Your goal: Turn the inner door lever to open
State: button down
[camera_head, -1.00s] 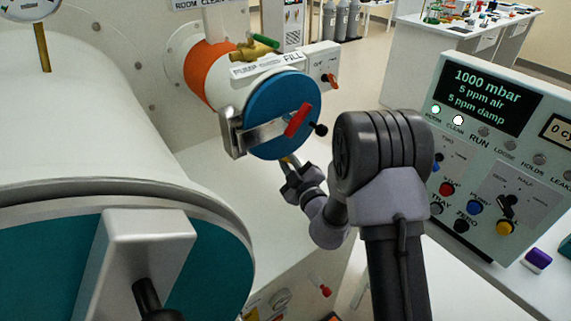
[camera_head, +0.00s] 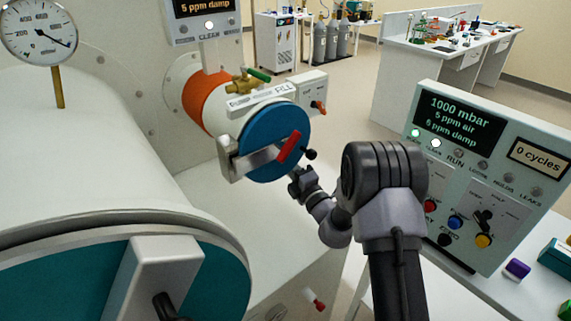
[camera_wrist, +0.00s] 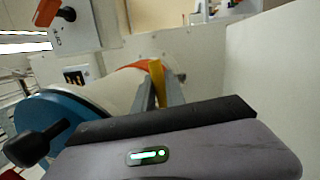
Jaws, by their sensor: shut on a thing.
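A yellow lever (camera_wrist: 156,68) stands between my gripper's fingers (camera_wrist: 160,90) in the wrist view, beside the orange ring (camera_wrist: 143,66) of the small white chamber. My gripper (camera_head: 298,176) is shut on it. In the head view the gripper reaches beneath the small chamber at the lower right rim of its blue door (camera_head: 262,160), and the lever is hidden there. A red handle (camera_head: 289,147) with a black knob (camera_head: 311,154) crosses that door's front, and the door looks shut.
A brass valve with a green handle (camera_head: 259,75) sits on the chamber. A large teal door (camera_head: 80,285) fills the lower left. A control panel (camera_head: 462,175) reading 1000 mbar stands at right. White bench surface (camera_head: 225,215) below the chamber is clear.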

jog(key=shift+s+a+r+n+y, duration=0.1)
jog(key=shift+r+n+y, duration=0.55)
jog(key=shift+n, duration=0.65)
jog(key=shift+r, duration=0.2)
jog(key=c, duration=1.4)
grip_release()
